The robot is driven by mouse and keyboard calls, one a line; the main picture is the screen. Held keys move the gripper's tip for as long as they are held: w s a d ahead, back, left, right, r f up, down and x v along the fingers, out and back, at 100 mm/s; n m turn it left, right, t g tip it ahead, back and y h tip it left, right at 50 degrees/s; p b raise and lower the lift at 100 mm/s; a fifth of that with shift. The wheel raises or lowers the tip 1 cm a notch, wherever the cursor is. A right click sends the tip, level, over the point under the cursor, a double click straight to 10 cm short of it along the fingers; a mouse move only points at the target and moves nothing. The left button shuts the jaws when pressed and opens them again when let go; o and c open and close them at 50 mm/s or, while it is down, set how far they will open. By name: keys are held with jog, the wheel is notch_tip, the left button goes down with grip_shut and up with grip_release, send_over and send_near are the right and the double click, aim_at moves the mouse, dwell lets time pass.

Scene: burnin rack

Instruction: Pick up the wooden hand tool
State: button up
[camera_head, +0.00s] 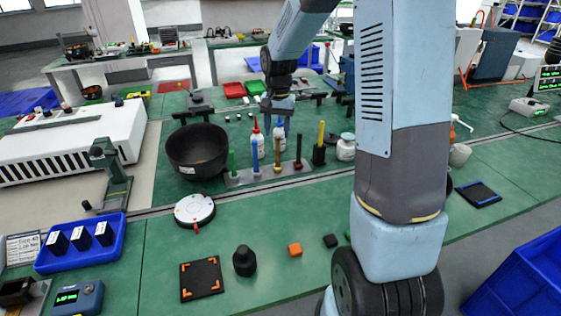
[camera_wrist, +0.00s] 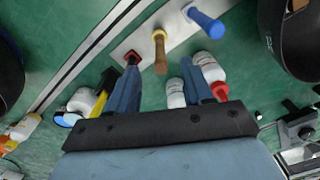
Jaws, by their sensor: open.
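The wooden hand tool (camera_head: 277,156) stands upright in a pale rack strip (camera_head: 240,181), between a blue-handled tool and a dark red-topped one. In the wrist view the wooden tool (camera_wrist: 160,54) shows as a brown handle with a pale yellow end. My gripper (camera_head: 279,130) is open and empty, pointing down behind the rack as seen from the head. In the wrist view the handle appears in the gap between the two fingers (camera_wrist: 160,68), with no visible contact. How far the fingers are from it in depth I cannot tell.
A blue-handled tool (camera_wrist: 205,22) and a red-topped tool (camera_wrist: 131,58) stand close on either side. A white bottle with a red cap (camera_wrist: 211,72) is beside the right finger. A black bowl (camera_head: 197,150) stands left of the rack; a white jar (camera_head: 346,148) is at right.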

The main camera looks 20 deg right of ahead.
send_over(277, 163)
jog(key=shift+w+d+f, duration=0.1)
jog(key=shift+w+f, duration=0.05)
jog(key=shift+f, duration=1.2)
jog(key=shift+w+d+f, duration=0.1)
jog(key=shift+f, duration=1.25)
jog(key=shift+w+f, duration=0.15)
jog(key=shift+f, duration=1.2)
grip_shut()
